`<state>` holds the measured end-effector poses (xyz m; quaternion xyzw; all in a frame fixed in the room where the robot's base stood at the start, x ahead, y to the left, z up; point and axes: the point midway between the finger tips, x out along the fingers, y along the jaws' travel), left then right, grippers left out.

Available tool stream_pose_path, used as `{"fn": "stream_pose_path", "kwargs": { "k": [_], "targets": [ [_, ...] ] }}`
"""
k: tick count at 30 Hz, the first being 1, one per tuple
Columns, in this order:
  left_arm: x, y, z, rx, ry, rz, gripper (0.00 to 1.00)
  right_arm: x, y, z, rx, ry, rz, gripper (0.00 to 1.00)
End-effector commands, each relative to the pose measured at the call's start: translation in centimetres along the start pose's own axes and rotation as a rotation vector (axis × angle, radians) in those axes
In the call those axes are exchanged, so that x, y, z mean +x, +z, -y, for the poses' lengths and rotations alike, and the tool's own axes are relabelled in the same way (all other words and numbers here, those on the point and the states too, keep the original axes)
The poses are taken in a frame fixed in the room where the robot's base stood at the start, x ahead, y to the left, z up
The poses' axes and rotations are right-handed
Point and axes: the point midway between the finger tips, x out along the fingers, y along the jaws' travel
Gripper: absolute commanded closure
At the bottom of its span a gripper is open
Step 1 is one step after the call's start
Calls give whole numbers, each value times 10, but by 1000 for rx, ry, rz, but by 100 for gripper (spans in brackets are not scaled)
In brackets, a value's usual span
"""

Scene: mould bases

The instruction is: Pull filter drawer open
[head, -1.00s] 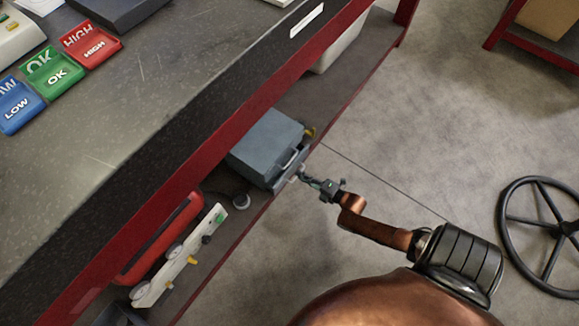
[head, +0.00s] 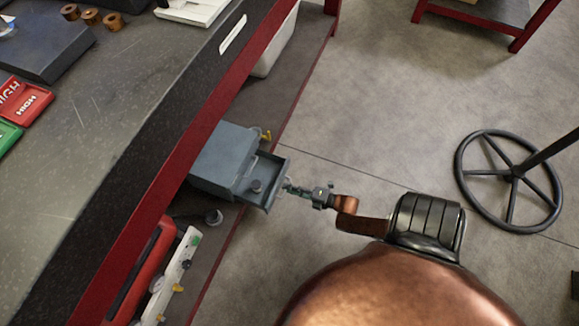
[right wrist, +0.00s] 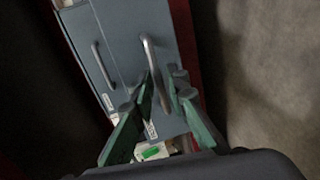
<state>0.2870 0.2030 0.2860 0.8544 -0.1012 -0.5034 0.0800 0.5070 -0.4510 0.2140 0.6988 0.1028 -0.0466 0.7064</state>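The filter drawer (head: 266,170) is slid out of a blue-grey box (head: 222,155) on the low shelf, and its open inside shows. A dark round piece (head: 256,186) lies in it. My right gripper (head: 287,187) is at the drawer's front. In the right wrist view, the green fingers of my right gripper (right wrist: 162,78) stand on both sides of the upright metal handle (right wrist: 149,52) and appear shut on it. The contact itself is partly hidden. My left gripper is in neither view.
The dark worktop (head: 100,120) with its red edge overhangs the shelf (head: 262,112). A white panel with knobs (head: 178,270) and a red frame (head: 150,265) stand beside the box. A white bin (head: 277,45) is farther back. The floor right of the drawer is clear up to a black wheel (head: 510,180).

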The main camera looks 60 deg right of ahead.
Motion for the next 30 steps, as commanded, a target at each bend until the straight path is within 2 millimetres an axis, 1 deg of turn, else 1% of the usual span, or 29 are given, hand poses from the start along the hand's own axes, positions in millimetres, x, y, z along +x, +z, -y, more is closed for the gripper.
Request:
{"fn": "stream_pose_path", "kwargs": {
  "k": [1, 3, 11, 14, 17, 24, 27, 30],
  "targets": [
    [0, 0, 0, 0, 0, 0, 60, 0, 0, 0, 0, 1, 0, 81],
    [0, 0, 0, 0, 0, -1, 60, 0, 0, 0, 0, 1, 1, 76],
    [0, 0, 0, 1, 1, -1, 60, -1, 1, -1, 1, 3, 2, 76],
    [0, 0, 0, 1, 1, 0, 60, -6, 1, -1, 1, 2, 2, 76],
    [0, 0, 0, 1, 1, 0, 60, -20, 1, 0, 1, 1, 3, 76],
    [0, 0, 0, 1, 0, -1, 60, -70, 1, 0, 2, 0, 3, 76],
    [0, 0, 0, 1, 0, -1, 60, -89, 1, 0, 1, 0, 3, 76],
    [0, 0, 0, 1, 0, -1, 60, -104, 1, 0, 2, 1, 3, 76]
  ]
}}
